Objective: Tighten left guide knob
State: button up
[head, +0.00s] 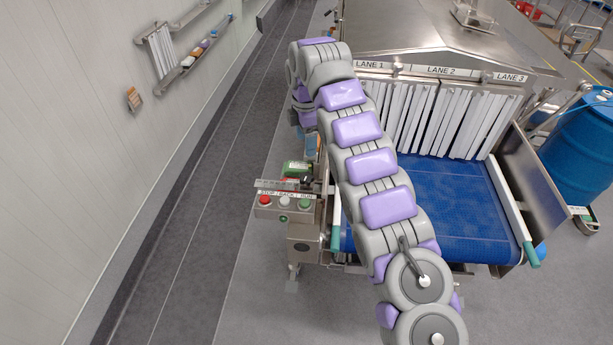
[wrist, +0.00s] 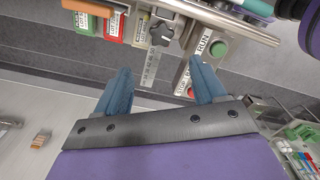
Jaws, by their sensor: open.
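The left guide knob, a dark grey lobed knob (wrist: 162,34), shows in the wrist view beside a metal rail and above a ruled scale plate (wrist: 151,68). My gripper (wrist: 163,88) is open and empty, with its two blue fingers pointing toward the knob. The knob lies beyond the fingertips, roughly centred between them and apart from them. In the head view a small dark shape that may be the knob (head: 307,182) sits above the control box, and my arm hides most of my gripper. The left guide rail (head: 335,226) ends in a teal tip beside the blue belt.
The control box (head: 285,204) carries red, pale and green buttons; the green RUN button (wrist: 218,48) is close right of the knob. Green (wrist: 85,20) and red (wrist: 115,27) tags hang left of it. Conveyor strip curtains (head: 455,118) stand behind. The left aisle floor (head: 190,200) is clear.

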aim_at(306, 176)
notch_tip(306, 176, down, 14)
jog(key=shift+r+b, duration=0.2)
jog(key=shift+b, duration=0.65)
jog(key=shift+c, duration=0.5)
jog(key=shift+s+d, duration=0.1)
jog(key=c, duration=1)
jog(key=shift+o, duration=0.2)
